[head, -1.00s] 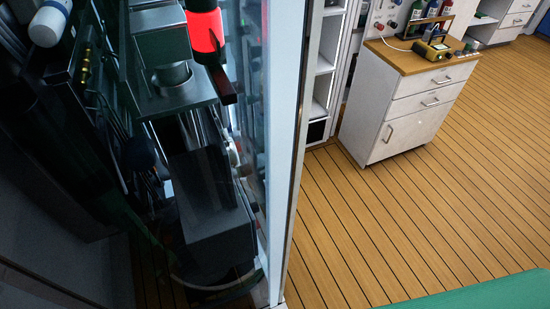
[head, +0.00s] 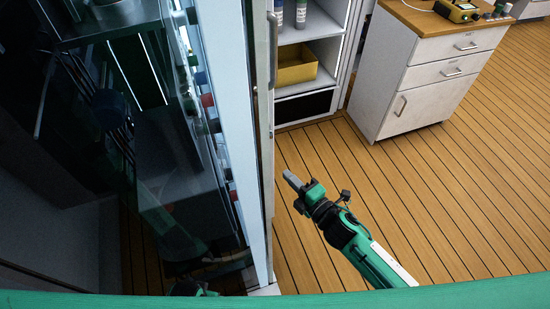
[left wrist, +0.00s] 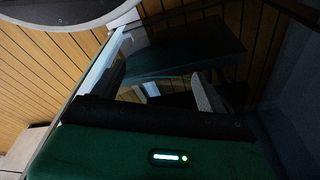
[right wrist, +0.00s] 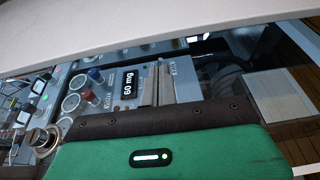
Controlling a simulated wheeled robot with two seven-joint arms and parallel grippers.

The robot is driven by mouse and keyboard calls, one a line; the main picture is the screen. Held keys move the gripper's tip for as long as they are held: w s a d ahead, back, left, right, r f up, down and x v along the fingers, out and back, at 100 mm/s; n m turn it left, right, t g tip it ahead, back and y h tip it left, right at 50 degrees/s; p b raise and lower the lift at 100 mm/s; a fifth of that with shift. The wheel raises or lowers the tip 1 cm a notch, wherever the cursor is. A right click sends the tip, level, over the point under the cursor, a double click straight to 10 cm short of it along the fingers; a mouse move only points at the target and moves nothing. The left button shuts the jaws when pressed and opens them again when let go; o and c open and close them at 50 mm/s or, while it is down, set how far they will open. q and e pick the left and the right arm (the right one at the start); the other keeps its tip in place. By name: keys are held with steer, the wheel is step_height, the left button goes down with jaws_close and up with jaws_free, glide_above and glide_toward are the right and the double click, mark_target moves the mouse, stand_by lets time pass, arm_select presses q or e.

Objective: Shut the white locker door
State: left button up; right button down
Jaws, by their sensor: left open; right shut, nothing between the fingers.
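The white locker door (head: 266,120) stands open and shows almost edge-on in the head view, with a long grey handle (head: 273,45) near its top. The white locker (head: 333,65) behind it has open shelves. My right gripper (head: 291,180) is shut and empty, right of the door's lower part and apart from it in the picture. Its fingers also show together in the right wrist view (right wrist: 157,84). My left gripper (left wrist: 177,91) shows open and empty in the left wrist view, over a dark glassy surface. I cannot place it clearly in the head view.
A glass-fronted panel (head: 226,130) with dark equipment fills the left. A yellow bin (head: 297,66) and bottles sit on the locker shelves. A white drawer cabinet (head: 420,85) stands right of the locker. The plank floor (head: 450,200) is clear.

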mark_target(270, 158)
steer(key=x, duration=0.9)
steer(key=shift+s+a+r, duration=0.1)
steer(key=shift+r, duration=0.25)
arm_select(q)
steer(key=shift+w+a+f, duration=0.1)
steer(key=shift+w+f, duration=0.05)
steer(key=shift+f, duration=0.5)
arm_select(e)
steer(key=shift+w+a, duration=0.35)
steer(key=shift+w, duration=0.15)
